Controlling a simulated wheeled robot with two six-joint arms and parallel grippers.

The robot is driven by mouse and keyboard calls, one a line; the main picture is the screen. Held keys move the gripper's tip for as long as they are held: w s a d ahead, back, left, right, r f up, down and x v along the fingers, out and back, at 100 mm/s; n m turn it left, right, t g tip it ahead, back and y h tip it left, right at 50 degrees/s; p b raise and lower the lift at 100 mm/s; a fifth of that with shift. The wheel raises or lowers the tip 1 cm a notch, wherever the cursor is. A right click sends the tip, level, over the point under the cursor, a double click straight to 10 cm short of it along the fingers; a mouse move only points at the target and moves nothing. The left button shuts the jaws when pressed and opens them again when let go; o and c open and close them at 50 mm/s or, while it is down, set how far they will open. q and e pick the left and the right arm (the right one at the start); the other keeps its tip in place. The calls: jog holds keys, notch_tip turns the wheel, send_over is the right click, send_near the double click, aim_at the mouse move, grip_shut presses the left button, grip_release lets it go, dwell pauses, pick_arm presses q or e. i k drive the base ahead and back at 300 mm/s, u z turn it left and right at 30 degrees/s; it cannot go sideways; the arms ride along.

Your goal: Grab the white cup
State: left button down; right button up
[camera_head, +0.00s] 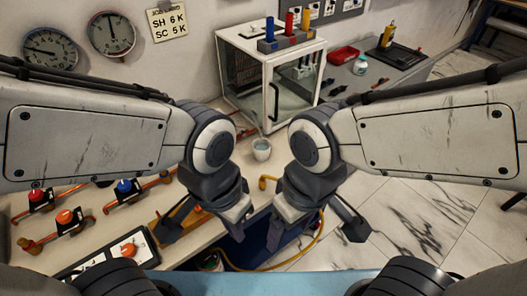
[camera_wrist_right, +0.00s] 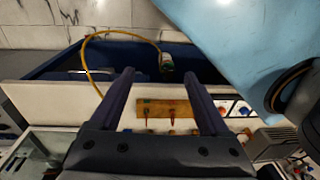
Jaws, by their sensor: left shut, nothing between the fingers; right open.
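The white cup (camera_head: 261,149) stands upright on the bench in front of the glass-sided case, in the gap between my two arms in the head view. Its inside looks pale blue. My left gripper (camera_head: 202,232) is lower left of the cup in the picture, shut and empty. My right gripper (camera_head: 314,236) is lower right of the cup, open and empty, apart from it. In the right wrist view, the two fingers of my right gripper (camera_wrist_right: 158,75) are spread with nothing held between them. I cannot make out the cup in that view.
A glass-sided case (camera_head: 270,75) stands behind the cup, with a rack of coloured cylinders (camera_head: 287,40) on top. Valves with red and blue knobs (camera_head: 65,217) line the left bench. A yellow hose (camera_head: 318,240) hangs near my right gripper. A white jar (camera_head: 360,66) stands further right.

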aim_at(261, 147)
jog(key=k, duration=1.25)
jog(key=z, duration=0.7)
jog(key=i, duration=1.4)
jog(key=u, duration=0.55)
jog(key=i, duration=0.65)
jog(key=u, duration=0.65)
